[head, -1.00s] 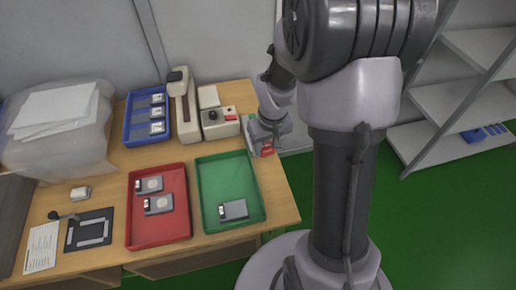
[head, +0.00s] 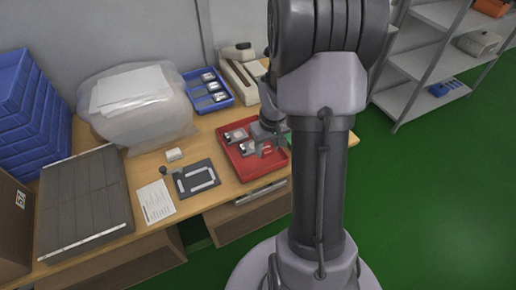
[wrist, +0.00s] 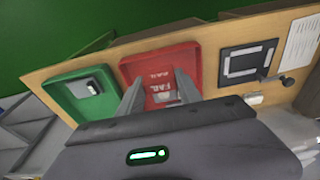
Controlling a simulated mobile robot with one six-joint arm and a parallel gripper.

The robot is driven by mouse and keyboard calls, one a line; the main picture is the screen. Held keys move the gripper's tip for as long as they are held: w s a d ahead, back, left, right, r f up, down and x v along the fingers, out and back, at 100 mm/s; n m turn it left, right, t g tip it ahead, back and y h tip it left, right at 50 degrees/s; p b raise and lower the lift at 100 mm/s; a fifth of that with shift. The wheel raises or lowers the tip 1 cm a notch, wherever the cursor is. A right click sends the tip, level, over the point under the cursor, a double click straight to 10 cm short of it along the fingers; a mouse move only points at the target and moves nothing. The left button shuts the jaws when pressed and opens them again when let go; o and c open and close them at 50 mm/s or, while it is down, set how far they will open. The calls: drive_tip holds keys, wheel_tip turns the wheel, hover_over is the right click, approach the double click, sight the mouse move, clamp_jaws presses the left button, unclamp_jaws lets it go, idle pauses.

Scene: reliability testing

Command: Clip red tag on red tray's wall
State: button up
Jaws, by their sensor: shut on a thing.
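The red tray (head: 262,174) lies on the wooden table in the head view, partly hidden by my arm. It also shows in the wrist view (wrist: 188,52), just beyond my fingers. My gripper (wrist: 160,80) is shut on the red tag (wrist: 162,88), which has white lettering and sits between the two fingers. In the head view my gripper (head: 266,138) is over the right part of the red tray. The tag cannot be made out there. Whether the tag touches the tray's wall cannot be told.
Grey devices (head: 236,135) lie in the red tray. The green tray (wrist: 62,88) is beside it, mostly hidden by my arm in the head view. A blue tray (head: 208,105), a stapler-like machine (head: 238,72) and a dark mat (head: 195,178) are also on the table.

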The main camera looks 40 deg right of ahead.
drive_tip(key=shift+a, duration=0.15)
drive_tip(key=shift+d+f+b, duration=0.2)
drive_tip(key=shift+f+b, duration=0.25)
drive_tip(key=shift+f, duration=0.15)
drive_tip(key=b, duration=0.4)
hover_over(266, 169)
wheel_tip(266, 169, down, 5)
drive_tip(key=shift+d+f, duration=0.15)
drive_tip(key=shift+f+b, duration=0.25)
drive_tip(key=shift+b, duration=0.05)
drive_tip(key=shift+f+b, duration=0.8)
drive_tip(key=shift+b, duration=0.25)
idle(4.8)
drive_tip(key=o, duration=1.4)
